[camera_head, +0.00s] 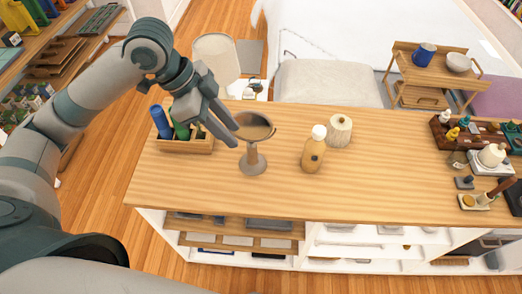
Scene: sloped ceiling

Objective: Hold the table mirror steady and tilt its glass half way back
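The table mirror (254,126) stands on the wooden counter towards the left, with a round glass on a short stem. The glass lies tilted well back, facing mostly upward. My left gripper (236,136) reaches in from the upper left, its fingers pointing down and right at the mirror's left rim. Its two fingers are spread apart, with a gap between them. I cannot tell whether a fingertip touches the rim. My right gripper is not in view.
A wooden box (187,145) with blue and green bottles stands left of the mirror, under my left gripper. Trays with small items (474,140) fill the right end. The counter (390,180) between is clear.

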